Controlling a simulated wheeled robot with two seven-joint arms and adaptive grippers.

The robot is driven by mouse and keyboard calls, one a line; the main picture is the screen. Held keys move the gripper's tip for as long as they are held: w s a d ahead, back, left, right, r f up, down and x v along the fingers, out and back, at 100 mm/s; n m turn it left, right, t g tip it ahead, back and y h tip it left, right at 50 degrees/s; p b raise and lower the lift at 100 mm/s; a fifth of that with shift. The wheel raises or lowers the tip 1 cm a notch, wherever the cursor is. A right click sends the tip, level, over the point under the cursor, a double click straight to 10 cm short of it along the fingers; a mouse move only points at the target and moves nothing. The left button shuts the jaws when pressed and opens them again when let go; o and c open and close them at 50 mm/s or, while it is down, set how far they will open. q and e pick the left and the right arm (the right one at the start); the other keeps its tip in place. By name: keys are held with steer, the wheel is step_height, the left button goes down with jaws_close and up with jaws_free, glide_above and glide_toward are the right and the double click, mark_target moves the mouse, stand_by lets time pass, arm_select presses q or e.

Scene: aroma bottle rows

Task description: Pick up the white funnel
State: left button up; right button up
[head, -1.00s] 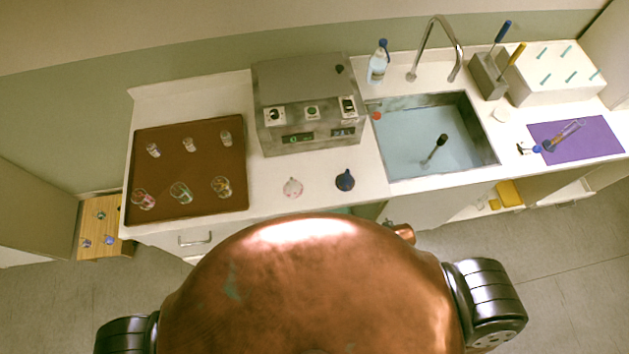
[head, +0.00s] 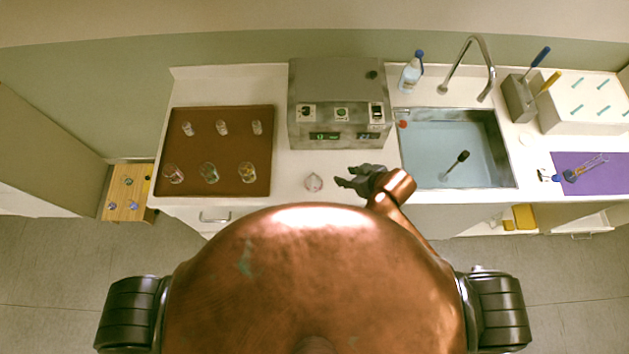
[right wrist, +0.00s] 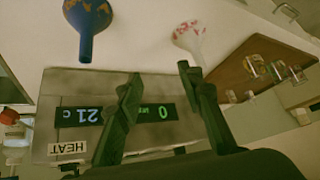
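The white funnel (head: 313,182), with reddish patches, rests on the white counter in front of the grey heating device. In the right wrist view the white funnel (right wrist: 188,36) is at the top, right of centre, beyond the fingertips. My right gripper (head: 342,178) is over the counter just to the right of the funnel in the head view. Its two fingers (right wrist: 159,73) are apart with nothing between them, and it does not hold the funnel. My left gripper is not in view.
A blue funnel (right wrist: 88,20) shows in the right wrist view; my right gripper hides it in the head view. The heating device (head: 335,75) stands behind. A brown tray (head: 222,150) with several small glasses lies to the left, the sink (head: 430,150) to the right.

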mark_target(314, 176)
steer(key=a+n+g+y, duration=0.1)
steer(key=a+n+g, duration=0.15)
steer(key=a, duration=0.45)
steer(key=shift+n, duration=0.85)
steer(key=x, duration=0.3)
steer(key=p+x, duration=0.1)
steer(key=x, duration=0.5)
steer(key=shift+w+d+r, duration=0.1)
steer(key=shift+w, duration=0.3)
steer(key=shift+d, duration=0.1)
jaws_close()
